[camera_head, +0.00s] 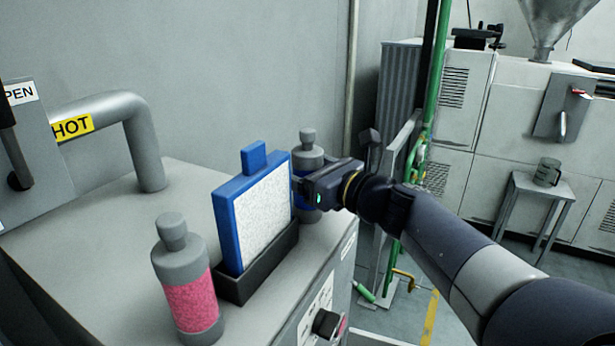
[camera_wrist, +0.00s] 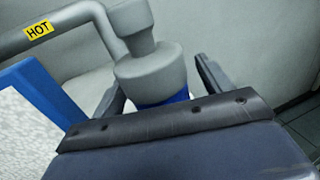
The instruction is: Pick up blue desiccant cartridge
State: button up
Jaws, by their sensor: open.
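The blue desiccant cartridge (camera_head: 307,200) stands upright on the grey cabinet top, with a grey cap and a blue band partly hidden behind my gripper. My gripper (camera_head: 301,187) is open at the cartridge. In the wrist view the cartridge (camera_wrist: 150,75) stands between the two fingers of my gripper (camera_wrist: 158,85), its grey cap above them and a strip of blue low down. I cannot tell whether either finger touches it.
A blue-framed white panel (camera_head: 232,225) stands in a black holder (camera_head: 235,288) just left of the cartridge. A pink cartridge (camera_head: 190,300) stands at the front left. A hot pipe (camera_head: 140,130) rises behind. The cabinet's right edge is close.

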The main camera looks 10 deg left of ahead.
jog(key=shift+w+a, duration=0.15)
jog(key=shift+a, duration=0.05)
jog(key=shift+c, duration=0.5)
jog(key=c, duration=1)
jog(key=shift+c, duration=0.8)
jog(key=shift+r, duration=0.1)
